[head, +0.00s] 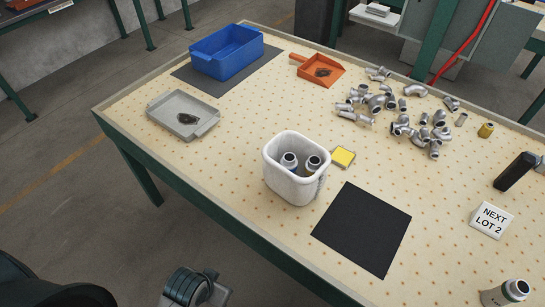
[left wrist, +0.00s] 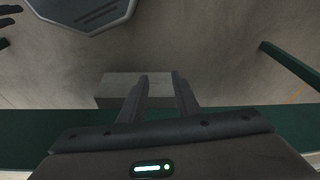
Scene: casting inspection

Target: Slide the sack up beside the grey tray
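The sack (head: 291,186) is a white, open-topped, rounded container standing upright on the table, left of the black mat. Two metal-topped cylinders (head: 301,163) stand inside it. The grey tray (head: 160,105) lies to its left and further back, with a dark lump (head: 187,118) in it. Bare tabletop separates sack and tray. My left gripper (left wrist: 160,78) shows in the left wrist view with its two fingers apart and nothing between them. It is over the floor, away from the sack. I cannot make out my right gripper in either view.
A blue bin (head: 228,58) stands on a dark mat behind the tray. An orange scoop (head: 325,68), a yellow block (head: 343,157) and several pipe fittings (head: 376,103) lie further right. A black mat (head: 362,228) and a lot sign (head: 491,220) are at front right. A raised rim edges the table.

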